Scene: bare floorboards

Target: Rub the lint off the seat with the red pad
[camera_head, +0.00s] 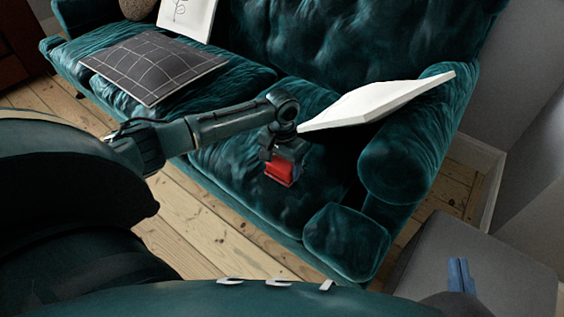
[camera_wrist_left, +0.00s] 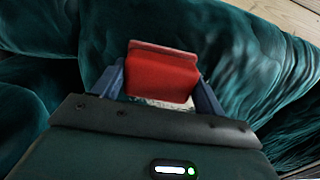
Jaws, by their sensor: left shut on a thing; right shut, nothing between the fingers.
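The teal velvet sofa's seat (camera_head: 235,185) runs across the middle of the head view. My left gripper (camera_head: 282,165) is over the right-hand part of the seat, shut on the red pad (camera_head: 279,174). In the left wrist view the red pad (camera_wrist_left: 162,76) sits between the blue fingers, low over the teal fabric; I cannot tell whether it touches. A pale speckled patch (camera_wrist_left: 165,104), perhaps lint, shows just below the pad. The rest is hidden by the gripper. My right gripper (camera_head: 461,274) is at the lower right, shut and empty.
A white cushion (camera_head: 375,102) leans by the right armrest (camera_head: 405,150), close to my left wrist. A dark grid-patterned cushion (camera_head: 152,66) lies on the seat's left part. A white drawn-on cushion (camera_head: 187,15) and a brown round cushion (camera_head: 137,8) are behind it. Floorboards (camera_head: 195,225) lie in front.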

